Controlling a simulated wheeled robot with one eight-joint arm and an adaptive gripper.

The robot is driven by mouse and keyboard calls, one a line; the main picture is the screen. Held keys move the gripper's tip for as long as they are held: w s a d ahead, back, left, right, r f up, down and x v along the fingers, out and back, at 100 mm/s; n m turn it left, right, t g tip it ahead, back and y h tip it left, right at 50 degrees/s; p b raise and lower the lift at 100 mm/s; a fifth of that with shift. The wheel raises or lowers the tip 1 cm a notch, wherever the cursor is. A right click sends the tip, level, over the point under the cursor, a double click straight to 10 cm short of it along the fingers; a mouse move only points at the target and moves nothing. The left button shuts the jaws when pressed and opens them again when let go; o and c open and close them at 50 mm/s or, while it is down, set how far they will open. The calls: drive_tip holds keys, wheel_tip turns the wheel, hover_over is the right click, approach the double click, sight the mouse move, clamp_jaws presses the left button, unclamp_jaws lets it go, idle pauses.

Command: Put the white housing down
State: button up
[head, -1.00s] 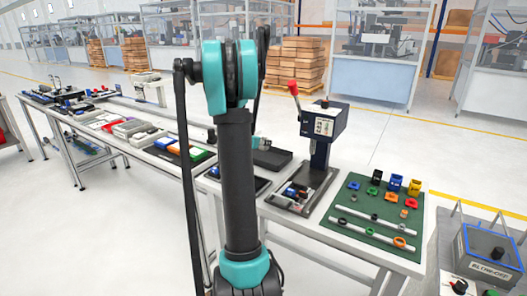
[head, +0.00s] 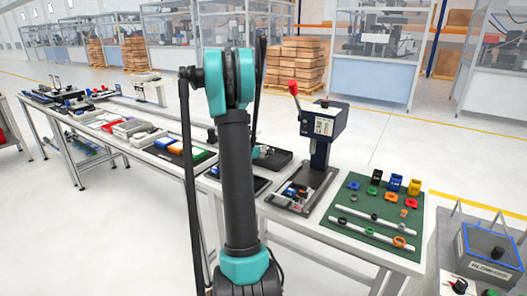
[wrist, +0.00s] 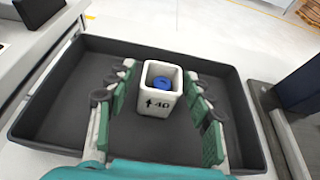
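The white housing (wrist: 158,92) shows in the wrist view, upright, with an arrow and "40" on its front and a blue part (wrist: 161,84) inside its open top. It appears to stand on the floor of a black tray (wrist: 60,110). My gripper (wrist: 160,82) has its green-padded fingers on both sides of the housing. A narrow gap shows on each side, so the fingers look open and not clamped on it.
A press with a red handle (head: 322,130) stands right of the tray. A green mat (head: 350,222) with coloured parts and rails lies farther right. Left on the bench are bins (head: 140,133) and an orange, blue and green row of parts (head: 180,150).

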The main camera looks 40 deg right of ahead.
drive_tip(key=shift+r, duration=0.15)
drive_tip(key=v, duration=1.2)
idle(0.4)
